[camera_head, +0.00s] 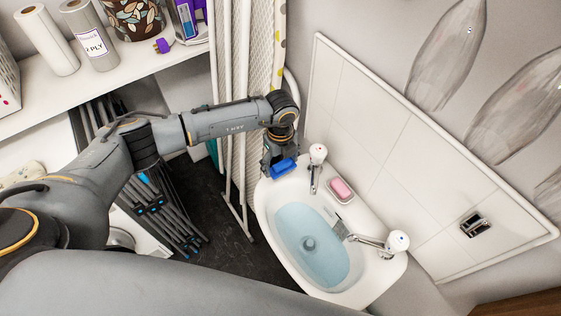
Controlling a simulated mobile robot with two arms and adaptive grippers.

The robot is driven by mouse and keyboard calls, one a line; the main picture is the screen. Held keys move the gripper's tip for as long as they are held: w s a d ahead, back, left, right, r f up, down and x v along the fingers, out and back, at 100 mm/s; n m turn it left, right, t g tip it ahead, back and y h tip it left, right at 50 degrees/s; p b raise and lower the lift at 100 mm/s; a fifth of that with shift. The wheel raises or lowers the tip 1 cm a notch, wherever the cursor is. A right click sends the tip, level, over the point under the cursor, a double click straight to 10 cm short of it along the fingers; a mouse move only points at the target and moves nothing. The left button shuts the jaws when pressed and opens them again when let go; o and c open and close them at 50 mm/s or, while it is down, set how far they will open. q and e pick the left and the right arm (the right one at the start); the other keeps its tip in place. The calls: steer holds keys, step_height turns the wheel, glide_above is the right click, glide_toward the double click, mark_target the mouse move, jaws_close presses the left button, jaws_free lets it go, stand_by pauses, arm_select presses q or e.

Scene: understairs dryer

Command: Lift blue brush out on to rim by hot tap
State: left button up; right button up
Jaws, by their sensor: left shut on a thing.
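My left gripper (278,158) is shut on the blue brush (285,167). It holds the brush at the upper left end of the white basin (263,205), beside the upper tap (317,164). Only part of the brush shows below the fingers. I cannot tell whether it touches the rim. The upper tap has a white top with a small reddish mark. A second tap (388,243) stands at the lower right of the basin. The basin holds bluish water (300,222). My right gripper is not in view.
A pink soap (341,188) lies on the basin's back ledge between the taps. A tiled splashback (390,130) rises behind. An ironing board (262,50) leans close to my left arm. A folded grey rack (165,215) stands at left, under a shelf (120,75).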

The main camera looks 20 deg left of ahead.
arm_select(q)
steer(key=shift+f+b, duration=0.3)
steer(key=shift+f, duration=0.1)
steer(key=o, duration=1.2)
steer(key=shift+c, duration=0.2)
step_height(320, 180, up, 12)
